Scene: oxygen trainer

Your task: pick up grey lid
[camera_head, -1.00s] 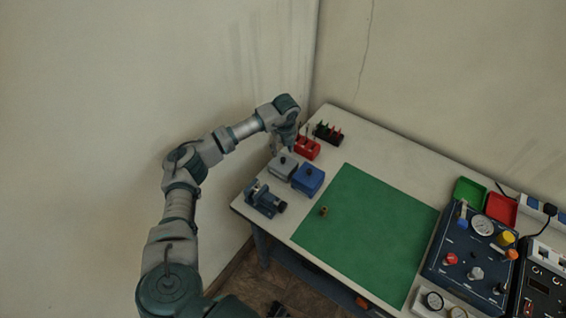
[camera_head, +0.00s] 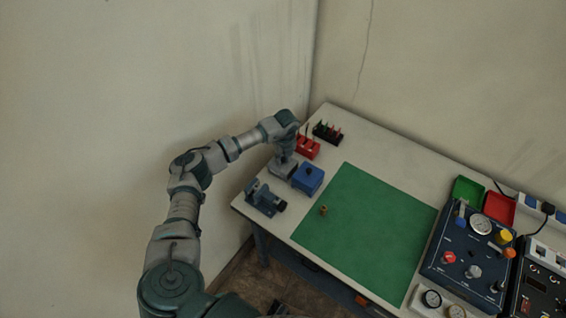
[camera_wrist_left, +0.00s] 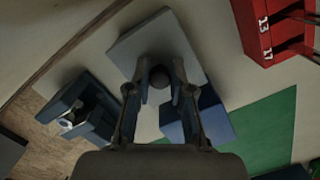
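In the left wrist view the lid (camera_wrist_left: 155,42) shows a pale flat top with a dark round knob (camera_wrist_left: 159,77). My left gripper (camera_head: 285,157) is above it, pointing down and partly hiding it. In the left wrist view my left gripper (camera_wrist_left: 160,70) is open, with one finger on each side of the knob and small gaps visible.
A blue lidded box (camera_head: 308,178) stands close beside the grey one. A red block (camera_head: 307,147) is behind, with a black rack (camera_head: 327,132) farther back. A blue vise-like fixture (camera_head: 264,198) is in front. The green mat (camera_head: 365,225) is mostly clear.

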